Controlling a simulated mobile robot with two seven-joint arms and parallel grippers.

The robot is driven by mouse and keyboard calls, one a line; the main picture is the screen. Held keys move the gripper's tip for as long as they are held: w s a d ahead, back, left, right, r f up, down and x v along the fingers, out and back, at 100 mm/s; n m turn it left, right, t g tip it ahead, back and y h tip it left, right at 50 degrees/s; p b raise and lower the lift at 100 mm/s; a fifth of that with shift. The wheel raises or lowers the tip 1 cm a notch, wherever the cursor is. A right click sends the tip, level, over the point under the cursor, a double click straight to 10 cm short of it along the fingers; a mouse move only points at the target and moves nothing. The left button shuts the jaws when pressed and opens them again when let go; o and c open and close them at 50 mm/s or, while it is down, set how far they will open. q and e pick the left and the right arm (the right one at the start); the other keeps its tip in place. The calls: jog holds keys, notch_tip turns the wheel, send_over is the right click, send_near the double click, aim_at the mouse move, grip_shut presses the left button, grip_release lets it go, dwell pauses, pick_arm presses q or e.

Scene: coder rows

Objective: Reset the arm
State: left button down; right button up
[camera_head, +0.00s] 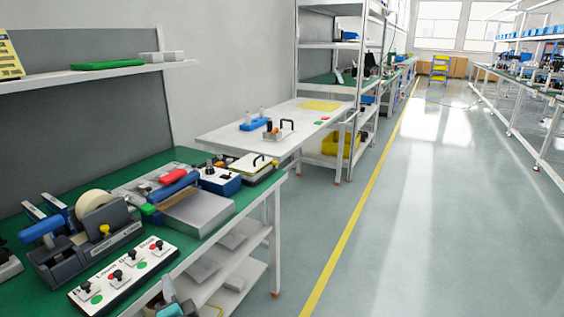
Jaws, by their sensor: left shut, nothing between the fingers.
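Most of my left arm is out of the picture. My right gripper is not in view.
On the bench stand a tape dispenser (100,228), a white button panel (123,272) and a grey metal box (198,212). A white table (225,136) and metal shelves (327,48) stand beyond. The floor (430,220) to the right is clear.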

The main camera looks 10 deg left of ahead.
pick_arm(q)
jog(key=s+d+f+g+h+p, duration=0.15)
jog(key=s+f, duration=0.25)
jog(key=f, duration=0.5)
jog(key=s+d+f+n+g+h, duration=0.1)
jog(key=s+d+f+g+h, duration=0.2)
jog(key=f, duration=0.6)
jog(key=s+d+f+g+h+p, duration=0.1)
jog(key=s+f+g+h, duration=0.1)
jog(key=s+f, duration=0.5)
jog(key=s+f+n+g+h+p, duration=0.1)
jog(key=s+f+n+g, duration=0.1)
jog(key=s+f, duration=0.4)
jog(key=s+f+n+g+h, duration=0.1)
jog(key=s+f+n+g, duration=0.2)
jog(key=s+f, duration=0.4)
jog(key=s, duration=0.9)
jog(key=shift+s+f+p, duration=0.15)
jog(key=shift+f+p, duration=0.15)
jog(key=shift+p, duration=0.1)
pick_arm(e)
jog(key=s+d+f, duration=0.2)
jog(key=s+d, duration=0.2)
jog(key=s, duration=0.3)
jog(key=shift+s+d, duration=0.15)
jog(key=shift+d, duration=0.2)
